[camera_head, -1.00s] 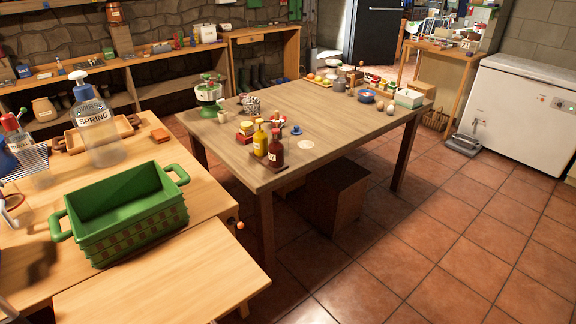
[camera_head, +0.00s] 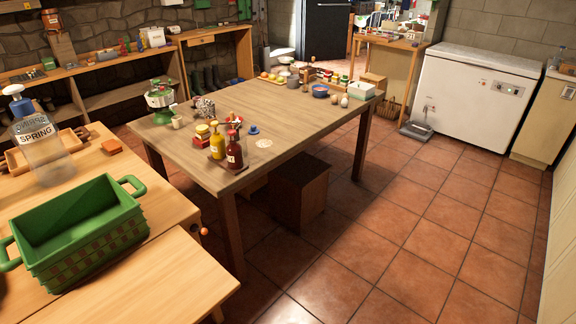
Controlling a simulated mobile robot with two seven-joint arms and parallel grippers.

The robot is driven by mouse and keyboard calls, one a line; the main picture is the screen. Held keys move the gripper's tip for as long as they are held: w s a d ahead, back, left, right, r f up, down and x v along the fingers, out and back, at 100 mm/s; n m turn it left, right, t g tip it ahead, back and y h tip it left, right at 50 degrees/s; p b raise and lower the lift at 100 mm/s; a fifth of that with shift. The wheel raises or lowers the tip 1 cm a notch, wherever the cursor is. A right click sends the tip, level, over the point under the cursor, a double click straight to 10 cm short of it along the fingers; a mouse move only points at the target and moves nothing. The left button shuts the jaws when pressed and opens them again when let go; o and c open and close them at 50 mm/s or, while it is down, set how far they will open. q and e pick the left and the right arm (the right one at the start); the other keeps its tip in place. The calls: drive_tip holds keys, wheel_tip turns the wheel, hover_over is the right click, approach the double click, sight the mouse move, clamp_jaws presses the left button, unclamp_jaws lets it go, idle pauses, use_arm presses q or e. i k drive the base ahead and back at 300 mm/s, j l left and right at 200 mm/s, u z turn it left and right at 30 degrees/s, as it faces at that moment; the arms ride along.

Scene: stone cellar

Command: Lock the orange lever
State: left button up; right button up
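A small orange knob (camera_head: 205,231) shows by the right side of the near wooden table, below its top, next to a darker round piece (camera_head: 195,228). It is too small to tell whether it is the end of the orange lever or how it is set. No other orange lever can be made out. Neither of my grippers is in view.
The near table (camera_head: 170,276) bears a green crate (camera_head: 75,236) and a bottle marked SPRING (camera_head: 42,150). A larger table (camera_head: 290,112) with bottles and food stands mid-room, a wooden box (camera_head: 300,192) under it. A white freezer (camera_head: 470,98) stands behind. Tiled floor at right is clear.

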sight(204, 232)
drive_tip(key=u, duration=1.35)
drive_tip(key=l+z, duration=0.15)
drive_tip(key=z, duration=0.3)
drive_tip(key=l+z, duration=0.1)
drive_tip(key=z, duration=0.3)
drive_tip(key=l+z, duration=0.1)
drive_tip(key=z, duration=0.35)
drive_tip(key=i+z, duration=0.15)
drive_tip(key=z, duration=0.25)
drive_tip(key=l+z, duration=0.15)
drive_tip(key=z, duration=0.3)
drive_tip(key=i+u, duration=0.15)
drive_tip(key=u, duration=0.3)
drive_tip(key=i+u, duration=0.1)
drive_tip(key=u, duration=0.4)
drive_tip(key=i+l+u, duration=0.1)
drive_tip(key=u, duration=0.35)
drive_tip(key=i+l+u, duration=0.1)
drive_tip(key=u, duration=0.35)
